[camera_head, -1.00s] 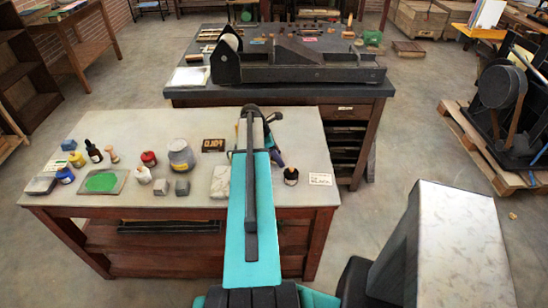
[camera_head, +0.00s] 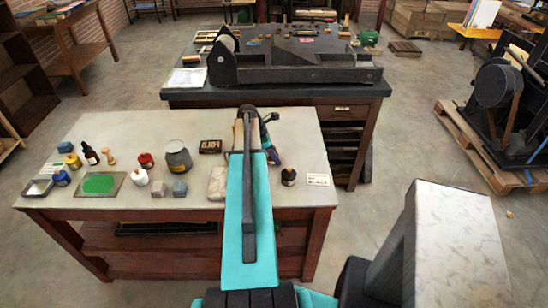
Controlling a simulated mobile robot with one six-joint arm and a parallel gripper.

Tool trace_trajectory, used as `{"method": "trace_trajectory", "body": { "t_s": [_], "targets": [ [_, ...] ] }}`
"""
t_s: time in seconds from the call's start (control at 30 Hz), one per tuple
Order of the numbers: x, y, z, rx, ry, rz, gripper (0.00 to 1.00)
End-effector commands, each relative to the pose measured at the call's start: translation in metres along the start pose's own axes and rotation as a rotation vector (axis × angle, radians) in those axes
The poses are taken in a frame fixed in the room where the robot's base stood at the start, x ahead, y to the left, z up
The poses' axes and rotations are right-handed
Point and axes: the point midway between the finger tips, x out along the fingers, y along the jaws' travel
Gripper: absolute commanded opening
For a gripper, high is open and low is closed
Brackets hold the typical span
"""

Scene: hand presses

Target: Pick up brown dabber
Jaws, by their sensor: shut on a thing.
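My arm reaches forward over the pale-topped table (camera_head: 200,128). My gripper (camera_head: 270,152) is at its far end, above the right part of the table and partly hidden by my arm. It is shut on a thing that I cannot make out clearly. A small tan wooden piece with a knobbed shape (camera_head: 109,157) stands upright at the left of the table, well apart from my gripper. I cannot tell whether it is a dabber. No other brown dabber shows clearly; one at the gripper could be hidden by my arm.
On the left stand small bottles, a glass jar (camera_head: 178,158) and a plate with green ink (camera_head: 99,184). A dark block marked FOLD (camera_head: 210,147) lies in the middle. A dark bottle (camera_head: 289,177) and white card (camera_head: 317,180) are at right. A press (camera_head: 300,74) stands behind.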

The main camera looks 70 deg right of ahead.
Motion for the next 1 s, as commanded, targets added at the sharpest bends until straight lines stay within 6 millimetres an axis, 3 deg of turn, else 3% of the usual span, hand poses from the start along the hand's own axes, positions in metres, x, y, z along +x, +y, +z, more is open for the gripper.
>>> {"method": "trace_trajectory", "body": {
  "t_s": [0.47, 1.0],
  "targets": [
    [-0.031, -0.001, 0.011, 0.001, 0.000, 0.002, 0.08],
    [-0.083, -0.049, -0.083, -0.002, 0.000, 0.002, 0.08]
  ]
}}
